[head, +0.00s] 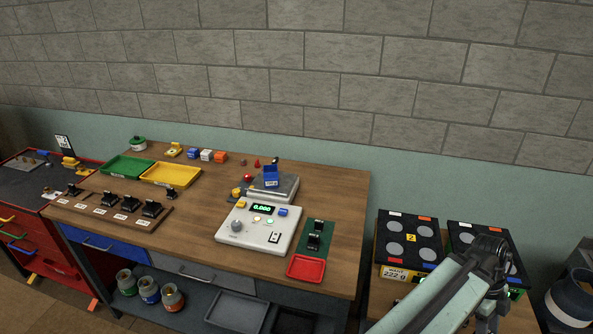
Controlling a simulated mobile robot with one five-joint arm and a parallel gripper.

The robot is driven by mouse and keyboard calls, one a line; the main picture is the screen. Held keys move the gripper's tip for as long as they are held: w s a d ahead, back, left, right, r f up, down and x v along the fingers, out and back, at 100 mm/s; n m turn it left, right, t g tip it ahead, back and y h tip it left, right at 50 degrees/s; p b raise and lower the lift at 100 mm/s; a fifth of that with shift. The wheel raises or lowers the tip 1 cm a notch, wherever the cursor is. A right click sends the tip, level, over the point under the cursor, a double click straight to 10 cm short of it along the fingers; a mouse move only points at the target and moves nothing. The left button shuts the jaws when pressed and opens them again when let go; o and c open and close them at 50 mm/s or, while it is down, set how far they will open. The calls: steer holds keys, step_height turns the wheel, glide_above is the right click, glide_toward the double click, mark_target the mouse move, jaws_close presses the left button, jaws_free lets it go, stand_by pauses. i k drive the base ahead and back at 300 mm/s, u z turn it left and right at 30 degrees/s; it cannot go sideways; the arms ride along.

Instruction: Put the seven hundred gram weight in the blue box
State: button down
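Several black weights stand in a row on a wooden rack (118,213) at the left of the wooden table, above white labels too small to read. Two more black weights (315,235) stand on a dark green mat (328,230) at the right. I cannot tell which one is seven hundred grams. A small blue box (271,183) sits on the grey scale platform (287,188), behind a white panel (255,226) with a green display that seems to read zero. My gripper (487,322) hangs at the lower right, away from the table; its fingers are not clear.
A green tray (128,175), a yellow tray (170,183) and a red tray (306,268) lie on the table. Small coloured blocks (206,155) line the back. Black cases with grey discs (394,225) stand right, near my arm. The table's middle left is mostly clear.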

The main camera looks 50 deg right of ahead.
mark_target(271, 174)
steer(key=i, duration=0.9)
